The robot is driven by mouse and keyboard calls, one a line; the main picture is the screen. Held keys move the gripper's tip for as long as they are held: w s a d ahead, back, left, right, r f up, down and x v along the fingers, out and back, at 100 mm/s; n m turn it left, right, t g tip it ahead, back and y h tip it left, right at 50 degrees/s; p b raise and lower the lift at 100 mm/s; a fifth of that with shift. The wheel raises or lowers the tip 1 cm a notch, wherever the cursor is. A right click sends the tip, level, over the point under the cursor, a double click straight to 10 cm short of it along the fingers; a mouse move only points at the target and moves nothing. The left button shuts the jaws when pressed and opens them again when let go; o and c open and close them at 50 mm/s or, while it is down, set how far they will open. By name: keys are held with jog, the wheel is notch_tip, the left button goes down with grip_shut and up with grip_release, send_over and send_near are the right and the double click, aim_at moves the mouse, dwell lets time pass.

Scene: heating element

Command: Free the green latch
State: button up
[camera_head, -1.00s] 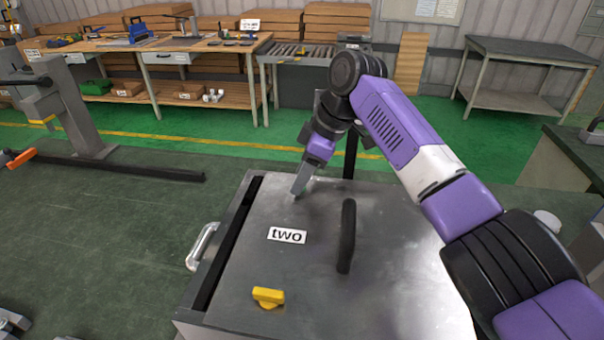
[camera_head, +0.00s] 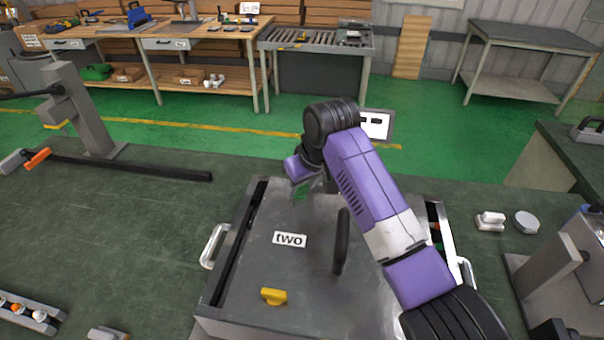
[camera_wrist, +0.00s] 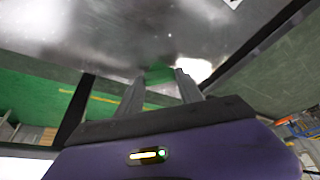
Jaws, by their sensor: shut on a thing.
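The green latch (camera_head: 300,191) is on the far left part of a metal cover (camera_head: 262,262) with a label reading "two". My gripper (camera_head: 308,184) is down at this latch, and my wrist partly hides it. In the wrist view, the green latch (camera_wrist: 160,73) shows between the two grey fingertips (camera_wrist: 161,82), which are shut on it. How far the latch is turned is hard to tell.
A yellow latch (camera_head: 273,296) sits on the near left of the cover. A black upright handle (camera_head: 341,242) stands mid-cover, close to my arm. The box has a side handle (camera_head: 214,246). Small parts (camera_head: 490,221) lie on the bench at right.

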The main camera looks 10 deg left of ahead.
jog(key=m+p, duration=0.1)
jog(key=m+h+p, duration=0.1)
jog(key=m, duration=0.1)
jog(key=m+t, duration=0.1)
jog(key=shift+s+a+r+m+p, duration=0.1)
jog(key=shift+a+r+m+p, duration=0.05)
jog(key=shift+a+m+p, duration=0.2)
jog(key=shift+d+m+h+p, duration=0.1)
jog(key=shift+m+h+p, duration=0.6)
jog(key=shift+m, duration=1.05)
jog(key=shift+h, duration=0.3)
jog(key=o, duration=1.4)
jog(key=shift+b+v, duration=1)
jog(key=shift+v, duration=2.8)
jog(key=shift+s, duration=0.15)
